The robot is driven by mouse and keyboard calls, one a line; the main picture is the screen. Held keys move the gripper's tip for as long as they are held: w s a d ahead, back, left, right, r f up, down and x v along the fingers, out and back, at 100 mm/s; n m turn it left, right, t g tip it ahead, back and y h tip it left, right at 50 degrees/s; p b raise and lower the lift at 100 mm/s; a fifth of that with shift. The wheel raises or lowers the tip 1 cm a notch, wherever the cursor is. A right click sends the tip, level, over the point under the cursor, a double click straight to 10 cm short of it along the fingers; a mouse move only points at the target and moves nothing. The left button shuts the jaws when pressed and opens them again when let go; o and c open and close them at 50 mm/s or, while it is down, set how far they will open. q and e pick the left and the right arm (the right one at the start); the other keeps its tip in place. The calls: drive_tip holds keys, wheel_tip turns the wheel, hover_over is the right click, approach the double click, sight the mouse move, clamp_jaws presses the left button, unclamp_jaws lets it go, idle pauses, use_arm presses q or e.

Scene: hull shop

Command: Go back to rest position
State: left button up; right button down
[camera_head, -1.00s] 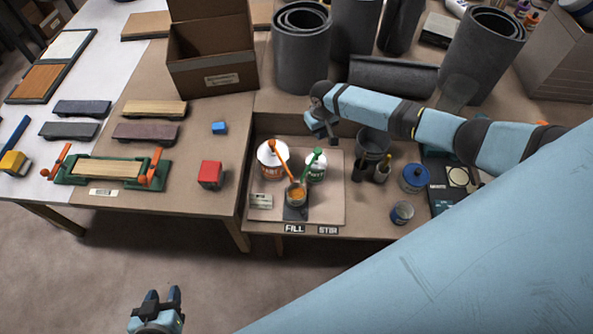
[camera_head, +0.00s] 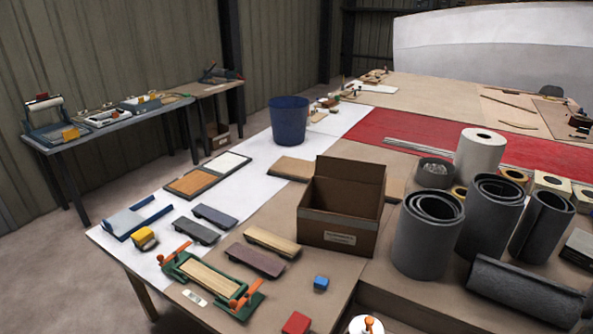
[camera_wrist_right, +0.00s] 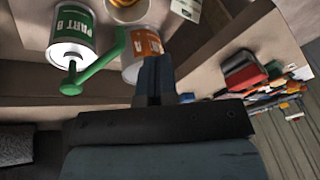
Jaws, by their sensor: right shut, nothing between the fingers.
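My right gripper (camera_wrist_right: 154,82) shows in the right wrist view with its fingers together and nothing between them. Past its fingertips stand a green-labelled can marked PART B (camera_wrist_right: 72,35) with a green pump, and an orange-labelled can (camera_wrist_right: 143,45). A cup (camera_wrist_right: 126,8) is partly cut off at the top edge. The gripper appears apart from the cans. Neither of my grippers shows in the head view; my left gripper is out of sight.
Open floor (camera_head: 60,270) lies at left.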

drive_tip(key=s+a+r+t+y, duration=0.1)
drive_tip(key=s+a+t+y, duration=0.15)
drive_tip(key=s+a, duration=0.55)
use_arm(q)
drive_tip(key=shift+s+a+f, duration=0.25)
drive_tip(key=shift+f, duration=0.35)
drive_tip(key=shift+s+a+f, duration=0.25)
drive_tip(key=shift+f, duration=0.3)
use_arm(e)
drive_tip(key=s+d+r+t+h, duration=0.1)
drive_tip(key=s+d+r+t, duration=0.1)
drive_tip(key=s, duration=0.3)
drive_tip(key=s+d+r+t+h, duration=0.1)
drive_tip(key=s+d+r+t, duration=0.1)
drive_tip(key=s+r, duration=0.3)
drive_tip(key=shift+s+d+t, duration=0.35)
drive_tip(key=shift+s+t, duration=0.2)
drive_tip(key=shift+t, duration=0.2)
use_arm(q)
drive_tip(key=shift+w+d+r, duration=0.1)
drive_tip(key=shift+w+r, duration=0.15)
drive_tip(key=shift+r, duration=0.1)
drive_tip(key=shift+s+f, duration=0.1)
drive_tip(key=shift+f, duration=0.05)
